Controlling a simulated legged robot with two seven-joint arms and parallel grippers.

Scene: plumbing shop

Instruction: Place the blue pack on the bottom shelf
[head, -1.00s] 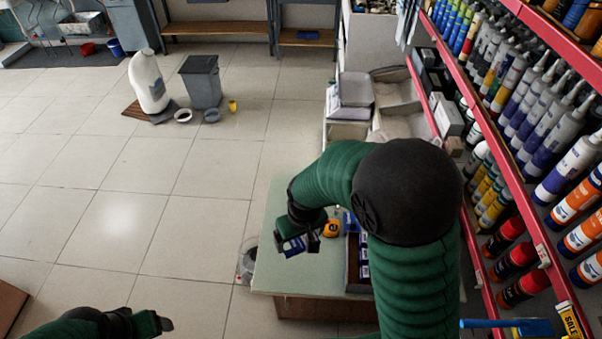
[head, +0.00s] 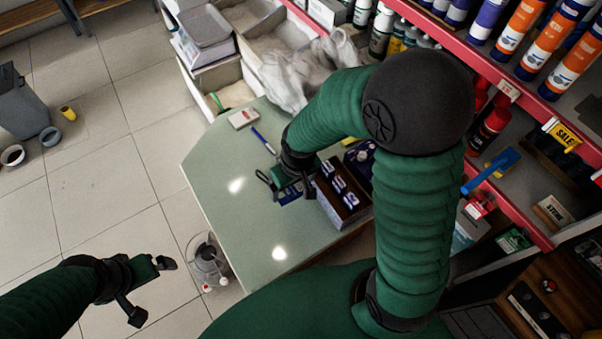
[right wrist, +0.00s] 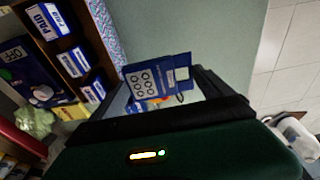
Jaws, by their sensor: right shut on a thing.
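My right gripper (head: 290,190) is shut on a blue pack, low over the green table (head: 225,195). My left gripper (head: 153,291) is open and empty over the floor at lower left. The red-edged shelf unit (head: 515,88) stands at the right; its lower shelf (head: 520,195) is partly hidden by my right arm.
A dark box of blue-and-white packs (head: 345,200) stands right beside the right gripper. A blue pen (head: 264,140) and a small white box (head: 243,118) lie on the table.

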